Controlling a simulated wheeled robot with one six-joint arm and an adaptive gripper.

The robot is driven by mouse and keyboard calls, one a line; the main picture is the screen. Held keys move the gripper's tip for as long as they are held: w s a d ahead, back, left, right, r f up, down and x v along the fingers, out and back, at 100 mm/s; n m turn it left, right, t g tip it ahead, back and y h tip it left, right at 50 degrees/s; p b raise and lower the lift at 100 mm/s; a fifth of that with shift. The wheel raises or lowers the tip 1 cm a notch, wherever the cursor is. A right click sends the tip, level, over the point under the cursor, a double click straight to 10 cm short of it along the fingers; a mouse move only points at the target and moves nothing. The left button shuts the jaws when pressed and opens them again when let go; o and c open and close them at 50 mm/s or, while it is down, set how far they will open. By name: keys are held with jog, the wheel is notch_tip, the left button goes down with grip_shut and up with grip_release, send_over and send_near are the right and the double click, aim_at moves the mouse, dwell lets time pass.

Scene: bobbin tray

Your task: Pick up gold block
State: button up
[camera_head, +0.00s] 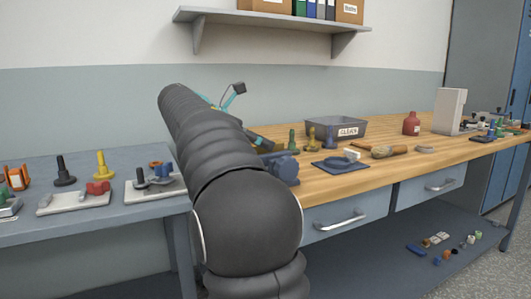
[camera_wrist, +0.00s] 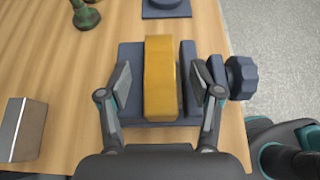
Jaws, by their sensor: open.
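The gold block (camera_wrist: 160,95) is an upright-looking yellow-gold bar in the wrist view. It sits in a dark blue vise (camera_wrist: 188,60) with a round knob (camera_wrist: 241,78) on its right. My gripper (camera_wrist: 160,82) is open, with one finger on each side of the block. Gaps show between the fingers and the block, and I hold nothing. In the head view the vise (camera_head: 284,167) is on the wooden bench, partly behind my arm.
A metallic block (camera_wrist: 22,130) lies left of the vise. A green peg-like piece (camera_wrist: 85,14) and a blue plate (camera_wrist: 166,8) lie beyond it. On the wooden bench (camera_head: 385,174) are a grey bin (camera_head: 322,128) and a red bottle (camera_head: 411,124). The bench edge is close to the vise.

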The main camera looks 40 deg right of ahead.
grip_shut()
jog(key=shift+r, duration=0.1)
jog(key=shift+r, duration=0.1)
